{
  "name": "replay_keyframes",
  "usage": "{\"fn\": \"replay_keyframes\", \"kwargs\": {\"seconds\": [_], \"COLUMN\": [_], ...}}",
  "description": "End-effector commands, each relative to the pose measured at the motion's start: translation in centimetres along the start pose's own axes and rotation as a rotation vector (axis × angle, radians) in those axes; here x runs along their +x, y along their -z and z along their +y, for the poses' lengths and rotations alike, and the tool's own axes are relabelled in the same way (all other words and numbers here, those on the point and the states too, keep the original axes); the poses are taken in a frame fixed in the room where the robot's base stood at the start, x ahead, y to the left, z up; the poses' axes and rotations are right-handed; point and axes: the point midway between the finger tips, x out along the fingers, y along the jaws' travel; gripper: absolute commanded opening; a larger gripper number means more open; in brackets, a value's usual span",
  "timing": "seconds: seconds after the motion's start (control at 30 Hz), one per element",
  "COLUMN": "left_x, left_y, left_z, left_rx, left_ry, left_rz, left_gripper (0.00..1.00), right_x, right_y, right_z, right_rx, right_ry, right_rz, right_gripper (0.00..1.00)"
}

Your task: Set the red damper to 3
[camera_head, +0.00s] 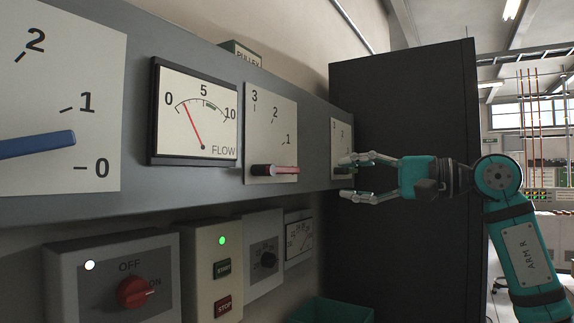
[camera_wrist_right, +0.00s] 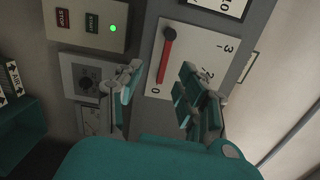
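The red damper handle (camera_head: 274,170) is on a white scale plate (camera_head: 270,110) in the middle of the grey duct, with 3, 2 and 1 marked. It lies about level in the head view. In the wrist view the red handle (camera_wrist_right: 166,56) points toward the 0 mark. My right gripper (camera_head: 345,176) is open and empty, to the right of the handle and apart from it. In the wrist view its fingers (camera_wrist_right: 158,88) are spread, with the handle's free end showing between and just beyond them. My left gripper is not in view.
A blue handle (camera_head: 38,144) on its own scale is at left. A flow gauge (camera_head: 197,115) sits between the two dampers. Below are a red rotary switch (camera_head: 134,291) and a start/stop box (camera_head: 212,270). A dark cabinet (camera_head: 405,110) stands behind my right gripper.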

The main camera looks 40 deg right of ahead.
Motion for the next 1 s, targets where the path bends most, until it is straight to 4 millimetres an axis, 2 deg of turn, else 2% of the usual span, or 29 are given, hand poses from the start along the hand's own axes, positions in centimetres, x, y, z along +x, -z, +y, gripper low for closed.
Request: {"fn": "replay_keyframes", "kwargs": {"seconds": [0.03, 0.1, 0.17, 0.27, 0.8, 1.0], "left_x": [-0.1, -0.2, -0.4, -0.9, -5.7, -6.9], "left_y": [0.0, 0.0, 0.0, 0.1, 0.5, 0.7], "left_z": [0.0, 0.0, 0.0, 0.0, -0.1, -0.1], "left_rx": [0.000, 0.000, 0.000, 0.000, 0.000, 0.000], "left_ry": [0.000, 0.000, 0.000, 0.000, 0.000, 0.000], "left_rz": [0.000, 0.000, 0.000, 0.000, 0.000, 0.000], "left_gripper": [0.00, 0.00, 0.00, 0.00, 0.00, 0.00], "right_x": [-1.4, -2.2, -2.3, -1.3, 10.0, 13.2], "right_y": [0.7, 1.2, 1.4, 1.6, 2.4, 2.7], "right_z": [-1.0, -1.6, -1.8, -1.9, -2.3, -2.2], "right_rx": [-0.038, -0.067, -0.077, -0.077, -0.073, -0.072], "right_ry": [0.008, 0.010, 0.009, 0.008, 0.011, 0.011], "right_rz": [0.045, 0.080, 0.091, 0.091, 0.085, 0.086], "right_gripper": [0.38, 0.38, 0.38, 0.38, 0.38, 0.38]}}
